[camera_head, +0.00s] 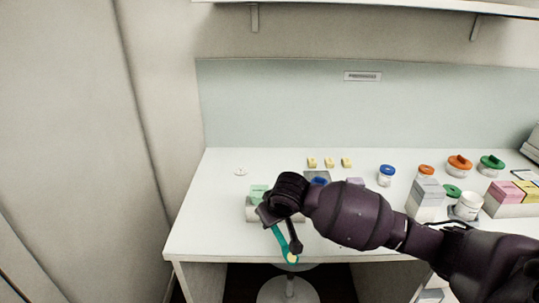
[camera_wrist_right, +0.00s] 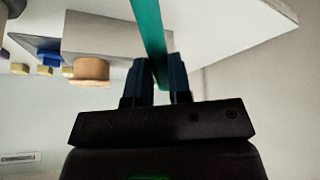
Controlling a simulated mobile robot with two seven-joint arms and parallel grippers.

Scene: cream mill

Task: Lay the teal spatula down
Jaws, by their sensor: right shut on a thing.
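The teal spatula (camera_head: 280,241) is a long thin strip near the table's front edge in the head view. It slants down toward a pale round spot at its lower end. My right gripper (camera_head: 277,222) is shut on it, partly hidden by my own wrist. In the right wrist view the teal strip (camera_wrist_right: 149,30) runs up from between the two dark fingers of the gripper (camera_wrist_right: 158,82). Whether the spatula touches the table cannot be told. My left gripper is not in view.
A white block (camera_head: 251,212) stands beside my gripper, with a green piece (camera_head: 259,191) on top. Blue (camera_head: 387,171), orange (camera_head: 426,170) and green-lidded jars (camera_head: 491,163) and stacked boxes (camera_head: 427,195) stand to the right. The white table (camera_head: 215,225) is clear at front left.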

